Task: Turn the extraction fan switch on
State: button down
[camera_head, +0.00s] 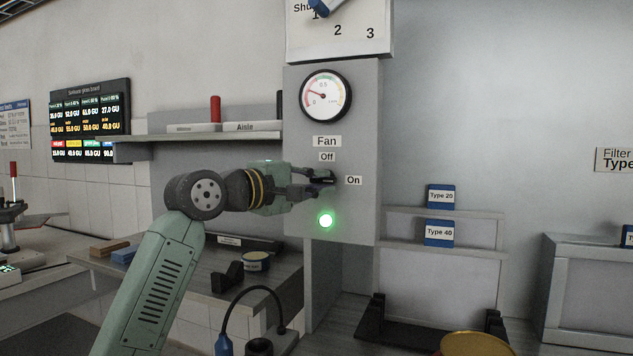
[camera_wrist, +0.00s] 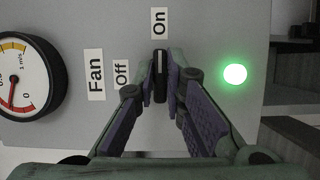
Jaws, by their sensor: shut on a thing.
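The fan switch (camera_wrist: 160,76) is a dark knob with a light line, on a grey panel (camera_head: 350,120) below the "Fan" and "Off" labels. In the wrist view its line points toward the "On" label (camera_wrist: 159,22). My gripper (camera_head: 322,179) is at the switch, its fingers closed on the knob; the wrist view also shows the fingertips (camera_wrist: 161,84) on both sides of it. A green lamp (camera_head: 326,220) is lit below the switch, and it shows in the wrist view (camera_wrist: 235,74). In the head view my fingers partly hide the knob.
A round gauge (camera_head: 325,95) sits above the switch, its needle in the low part. A shelf (camera_head: 190,136) with a red cylinder is left of the panel. A bench (camera_head: 240,290) with small items lies below my arm. A rack with blue "Type" boxes (camera_head: 439,232) stands right.

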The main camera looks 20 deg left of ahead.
jog(key=shift+r, duration=0.2)
jog(key=c, duration=1.7)
grip_release()
jog(key=shift+w+f, duration=0.1)
jog(key=shift+f, duration=0.05)
jog(key=shift+o, duration=0.2)
jog(key=v, duration=1.2)
